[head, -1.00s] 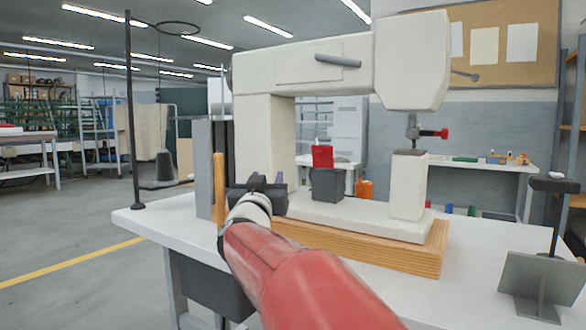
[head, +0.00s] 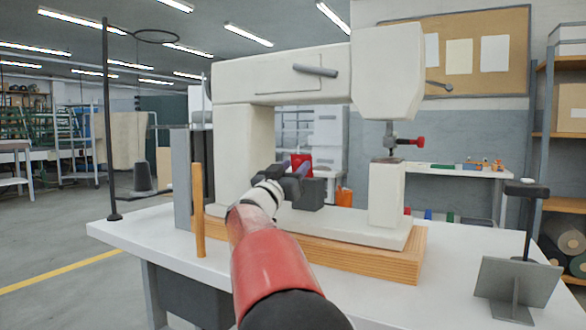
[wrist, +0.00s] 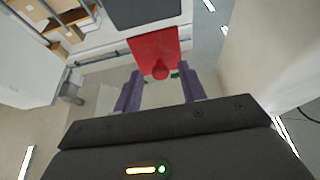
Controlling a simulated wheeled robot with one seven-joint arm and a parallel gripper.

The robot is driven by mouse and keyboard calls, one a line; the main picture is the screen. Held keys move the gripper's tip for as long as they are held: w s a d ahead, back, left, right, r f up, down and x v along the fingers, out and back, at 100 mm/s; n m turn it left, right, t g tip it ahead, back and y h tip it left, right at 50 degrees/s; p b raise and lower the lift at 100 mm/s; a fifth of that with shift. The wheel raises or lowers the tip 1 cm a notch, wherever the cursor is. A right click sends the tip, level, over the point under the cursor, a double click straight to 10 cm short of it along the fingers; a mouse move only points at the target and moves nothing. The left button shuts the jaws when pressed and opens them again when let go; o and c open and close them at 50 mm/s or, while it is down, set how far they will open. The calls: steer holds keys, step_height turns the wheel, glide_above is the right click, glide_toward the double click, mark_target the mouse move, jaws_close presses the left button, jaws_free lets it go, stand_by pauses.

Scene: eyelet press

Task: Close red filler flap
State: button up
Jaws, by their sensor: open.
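The red filler flap (head: 302,160) stands raised above a dark grey box (head: 312,195) on the press base. In the wrist view the flap (wrist: 153,48) is a flat red panel with a round red knob (wrist: 160,70) near its lower edge. My gripper (head: 293,168) is beside the flap in the head view and hides part of it and of the box. In the wrist view my gripper (wrist: 160,88) is open and empty, its two purple fingers pointing towards the knob. The knob appears just beyond the gap between the fingertips; contact cannot be told.
The white press frame (head: 232,155) and its overhead arm (head: 285,75) surround the box. A wooden post (head: 198,210) stands left of my arm. A red-tipped part (head: 410,142) sits under the press head. A grey angled plate (head: 515,282) stands at the table's right.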

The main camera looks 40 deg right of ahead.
jaws_close()
steer(key=shift+r+p, duration=0.15)
steer(key=shift+p, duration=0.2)
